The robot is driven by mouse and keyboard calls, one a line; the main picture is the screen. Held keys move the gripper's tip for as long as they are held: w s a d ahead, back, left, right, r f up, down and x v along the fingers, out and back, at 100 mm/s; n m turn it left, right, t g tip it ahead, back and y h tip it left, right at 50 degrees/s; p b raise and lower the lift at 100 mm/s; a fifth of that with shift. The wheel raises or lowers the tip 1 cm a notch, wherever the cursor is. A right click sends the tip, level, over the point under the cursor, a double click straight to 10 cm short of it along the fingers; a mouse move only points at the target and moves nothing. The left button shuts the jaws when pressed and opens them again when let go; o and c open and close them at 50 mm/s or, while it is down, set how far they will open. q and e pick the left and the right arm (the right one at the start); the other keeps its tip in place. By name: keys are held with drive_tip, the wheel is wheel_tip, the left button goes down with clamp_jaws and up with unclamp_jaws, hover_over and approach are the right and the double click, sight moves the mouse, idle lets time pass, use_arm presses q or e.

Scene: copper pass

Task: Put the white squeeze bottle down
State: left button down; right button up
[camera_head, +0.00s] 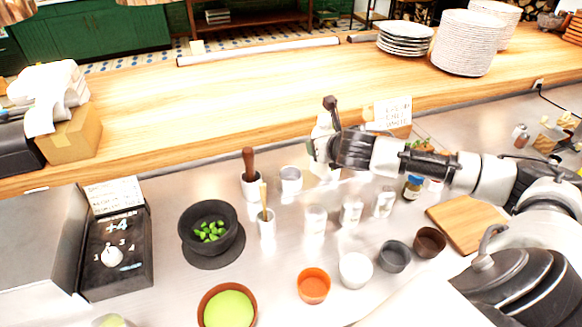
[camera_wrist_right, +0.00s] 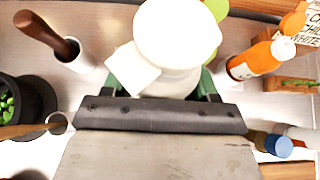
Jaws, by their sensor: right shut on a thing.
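My right gripper (camera_head: 328,148) reaches in from the right over the steel counter and is shut on the white squeeze bottle (camera_head: 321,128). In the right wrist view the gripper's green fingers (camera_wrist_right: 165,82) sit on both sides of the bottle (camera_wrist_right: 175,40), whose round white top faces the camera. The gripper and wrist partly hide the bottle in the head view. My left gripper is not in view.
An orange bottle (camera_wrist_right: 252,60) is right of the held bottle. A dark bowl of green pieces (camera_head: 211,228) stands left.

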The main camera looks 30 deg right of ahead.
drive_tip(key=w+a+f, duration=0.1)
drive_tip(key=w+f, duration=0.1)
drive_tip(key=f, duration=0.1)
drive_tip(key=w+a+f+p, duration=0.1)
drive_tip(key=w+f, duration=0.2)
drive_tip(key=w+a+f+p, duration=0.1)
drive_tip(key=w+a+f, duration=0.1)
drive_tip(key=w, duration=0.1)
drive_tip(key=shift+a+f, duration=0.1)
drive_tip(key=shift+f, duration=0.6)
drive_tip(key=shift+f, duration=0.1)
drive_tip(key=o, duration=1.1)
drive_tip(key=b+v, duration=0.1)
drive_tip(key=v, duration=1.1)
drive_tip(key=shift+s, duration=0.1)
